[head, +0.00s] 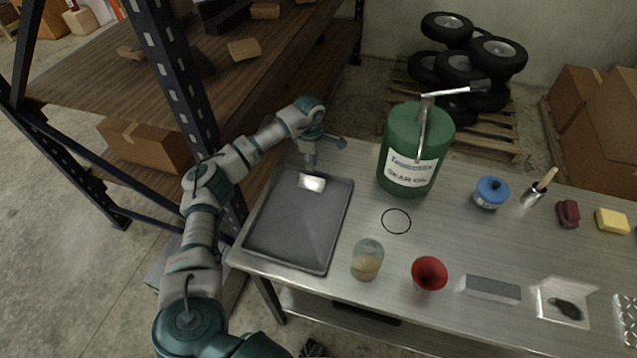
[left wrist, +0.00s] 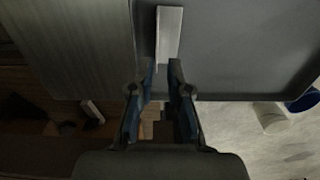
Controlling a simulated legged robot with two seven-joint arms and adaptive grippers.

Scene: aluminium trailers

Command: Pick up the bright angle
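The bright angle (head: 312,182), a short pale metal piece, lies in the dark grey tray (head: 335,222) near its far end. In the left wrist view the angle (left wrist: 169,35) is a light bar just beyond the fingertips. My left gripper (head: 310,166) points down at the far edge of the tray, right by the angle. In the left wrist view its two fingers (left wrist: 163,72) stand apart with a gap between them, near the angle's close end. I cannot tell whether they touch it. My right gripper is not in view.
The tray lies at the left end of a metal bench (head: 455,225). A green gear oil can (head: 405,150), a black ring (head: 396,221), a glass jar (head: 367,260) and a red funnel (head: 429,273) stand right of it. A shelf rack (head: 170,60) is on the left.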

